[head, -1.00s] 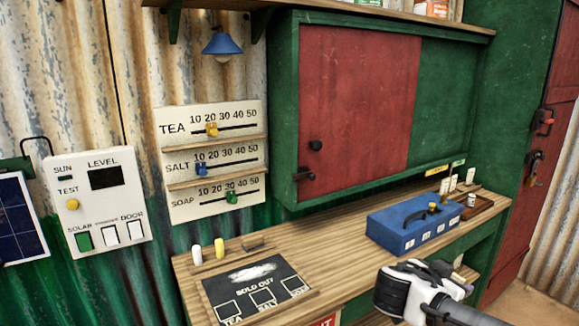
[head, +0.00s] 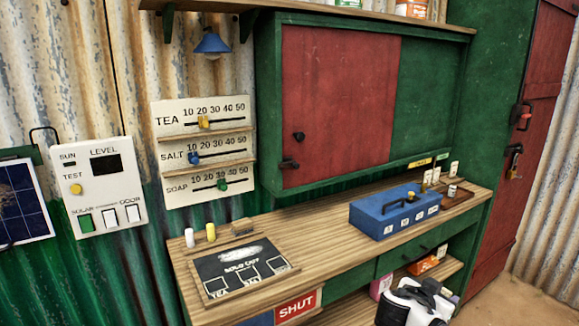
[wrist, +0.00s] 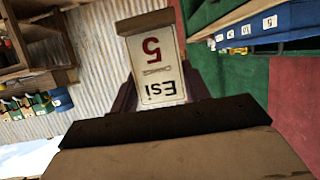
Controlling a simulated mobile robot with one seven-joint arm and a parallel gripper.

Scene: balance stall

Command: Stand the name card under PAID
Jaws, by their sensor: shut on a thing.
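A white name card (wrist: 153,68) with "Esi", "Change" and a red 5 shows upside down in the wrist view. My gripper (wrist: 160,102) is shut on it, off the counter. A brown strip (wrist: 146,21) runs along the card's edge at the top of the picture. In the head view my gripper and the card cannot be made out. A yellow label (head: 420,162) and a green label (head: 444,160) sit on the cabinet's lower right edge; their words are too small to read. Pale upright cards (head: 427,178) stand below them at the counter's back, one farther right (head: 454,169).
A blue box (head: 378,216) with a handle and a brown tray (head: 462,197) with a small white cylinder (head: 452,191) stand on the counter (head: 318,232) in front of the cards. A SOLD OUT board (head: 220,290) lies left. The counter between board and box is clear.

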